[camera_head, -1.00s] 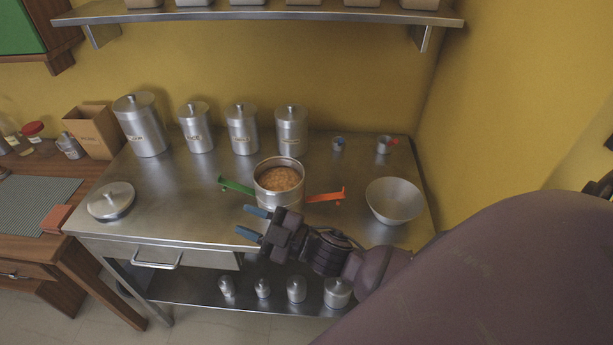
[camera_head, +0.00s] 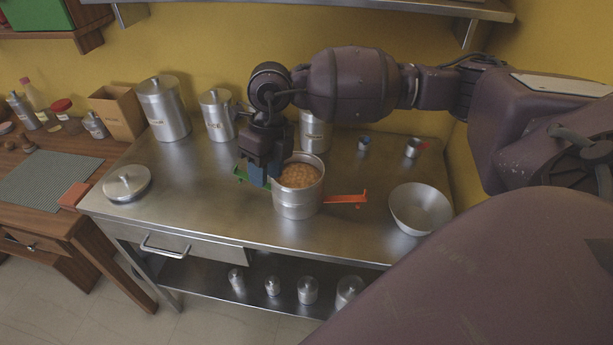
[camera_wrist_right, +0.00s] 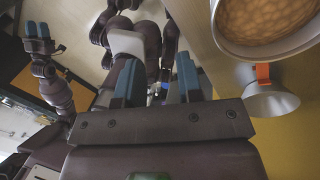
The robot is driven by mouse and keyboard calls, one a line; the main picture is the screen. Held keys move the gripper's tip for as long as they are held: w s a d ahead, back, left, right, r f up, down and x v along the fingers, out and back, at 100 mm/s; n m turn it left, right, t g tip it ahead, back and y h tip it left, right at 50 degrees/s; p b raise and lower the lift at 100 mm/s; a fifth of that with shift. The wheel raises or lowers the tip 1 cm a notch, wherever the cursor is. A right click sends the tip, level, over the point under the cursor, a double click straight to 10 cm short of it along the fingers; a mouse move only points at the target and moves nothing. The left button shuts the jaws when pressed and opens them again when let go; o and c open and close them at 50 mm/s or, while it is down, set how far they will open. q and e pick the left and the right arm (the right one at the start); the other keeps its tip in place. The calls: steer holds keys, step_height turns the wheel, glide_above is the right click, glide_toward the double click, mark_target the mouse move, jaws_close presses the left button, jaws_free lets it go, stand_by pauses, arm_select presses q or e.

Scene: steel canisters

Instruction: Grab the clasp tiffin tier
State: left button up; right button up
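The tiffin tier (camera_head: 298,198) is a steel cylinder, open at the top and filled with orange-brown food, upright on the steel table. An orange clasp (camera_head: 346,198) sticks out on its right and a green clasp (camera_head: 239,174) on its left. My right gripper (camera_head: 260,176) points down at the tier's left side, by the green clasp, partly hiding it. The right wrist view shows its blue fingers apart with nothing held between them (camera_wrist_right: 157,85); the tier's rim (camera_wrist_right: 262,52) is off to the upper right. My left gripper (camera_wrist_right: 38,32) shows only there, its fingers apart.
A steel bowl (camera_head: 420,208) stands right of the tier. Lidded canisters (camera_head: 164,110) line the back, one partly behind my right arm. Two small cups (camera_head: 412,148) stand at the back right. A lid (camera_head: 127,184) lies at the left. A wall shelf (camera_head: 330,8) hangs above.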

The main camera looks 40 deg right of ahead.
mark_target(280, 184)
steer(key=w+d+r+h, duration=0.2)
steer(key=d, duration=0.3)
steer(key=shift+t, duration=0.4)
step_height(280, 184, down, 6)
steer(key=shift+r+b, duration=0.2)
steer(key=shift+b, duration=0.1)
steer(key=shift+w+a+f+b, duration=0.1)
steer(key=shift+a+f+b, duration=0.05)
steer(key=shift+f, duration=1.15)
steer(key=shift+w+a+f+b, duration=0.1)
steer(key=shift+f+b, duration=0.05)
steer(key=shift+f, duration=1.1)
jaws_close()
